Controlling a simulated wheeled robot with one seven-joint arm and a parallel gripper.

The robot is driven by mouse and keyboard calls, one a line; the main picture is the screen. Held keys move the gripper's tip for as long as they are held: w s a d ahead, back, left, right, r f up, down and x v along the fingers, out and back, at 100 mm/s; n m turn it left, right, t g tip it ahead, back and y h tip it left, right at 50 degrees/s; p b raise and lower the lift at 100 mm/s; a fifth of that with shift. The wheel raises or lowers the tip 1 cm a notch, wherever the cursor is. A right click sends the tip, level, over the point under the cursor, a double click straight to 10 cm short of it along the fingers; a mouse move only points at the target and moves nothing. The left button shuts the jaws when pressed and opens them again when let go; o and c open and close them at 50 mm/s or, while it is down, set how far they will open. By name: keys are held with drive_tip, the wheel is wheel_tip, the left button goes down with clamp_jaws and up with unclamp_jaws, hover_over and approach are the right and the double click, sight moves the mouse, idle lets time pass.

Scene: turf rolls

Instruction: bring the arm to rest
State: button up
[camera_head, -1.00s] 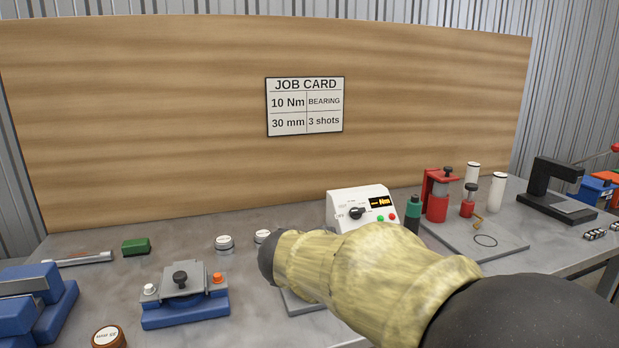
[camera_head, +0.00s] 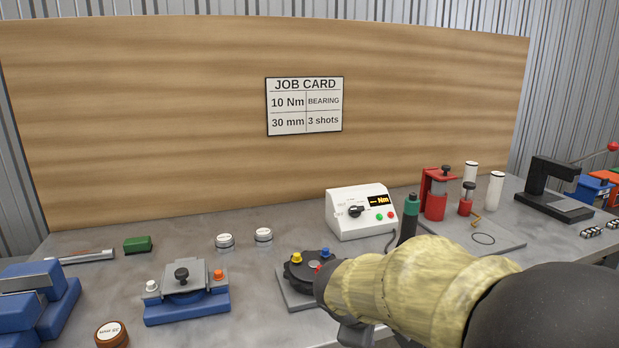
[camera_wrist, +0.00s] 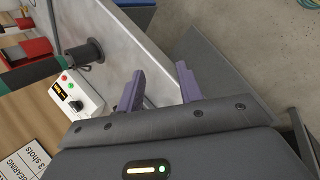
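My arm shows at the lower right of the head view, with a yellowish sleeve and dark links. My gripper shows in the wrist view (camera_wrist: 160,82), with two purple-grey fingers standing apart and nothing between them. It is over the bench's front edge, with grey floor visible beyond. In the head view only a dark part of the hand shows below the sleeve, and the fingers are hidden.
The grey bench (camera_head: 250,295) carries a white control box (camera_head: 350,222), a black round fixture (camera_head: 303,268), a blue clamp fixture (camera_head: 187,305), two small white-topped tins, a green block (camera_head: 137,244) and red tools (camera_head: 434,196). A wooden board (camera_head: 170,110) with a job card (camera_head: 305,106) stands behind.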

drive_tip(key=s+d+f+m+g+y, duration=0.2)
drive_tip(key=s+d+f+m+y, duration=0.2)
drive_tip(key=s+f+m, duration=0.7)
wheel_tip(320, 180, up, 18)
drive_tip(key=m+p, duration=0.2)
drive_tip(key=p, duration=1.5)
drive_tip(key=shift+s, duration=0.15)
drive_tip(key=shift+a+f, duration=0.1)
